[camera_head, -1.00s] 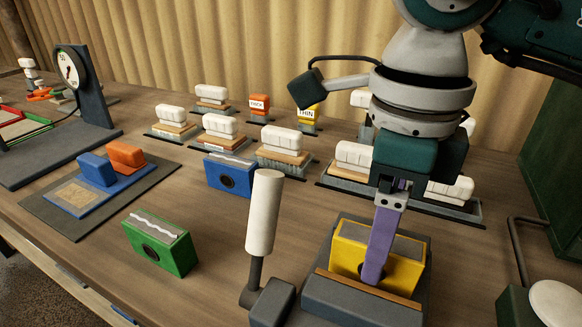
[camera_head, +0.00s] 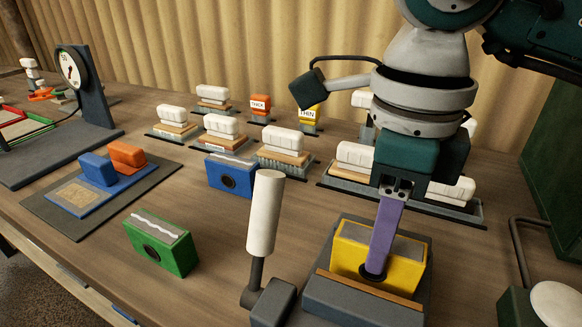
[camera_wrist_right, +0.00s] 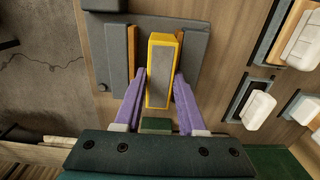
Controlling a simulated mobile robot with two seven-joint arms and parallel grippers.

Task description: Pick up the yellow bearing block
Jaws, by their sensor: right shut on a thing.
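The yellow bearing block (camera_head: 408,272) sits in a dark grey holder (camera_head: 350,303) at the front right, with a grey strip on its top and a dark round hole in its face. My right gripper (camera_head: 376,266) reaches down onto it with purple fingers. In the right wrist view the fingers (camera_wrist_right: 159,74) lie on both sides of the yellow block (camera_wrist_right: 162,58), shut on it. The block still stands within the holder. One finger covers part of its face in the head view. My left gripper is not in view.
A white-handled lever (camera_head: 265,212) stands just left of the holder. A green block (camera_head: 160,245) and a blue block (camera_head: 230,174) lie further left. White-topped pieces on trays (camera_head: 285,158) stand behind. A bent rod with a round white pad (camera_head: 556,303) is at right.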

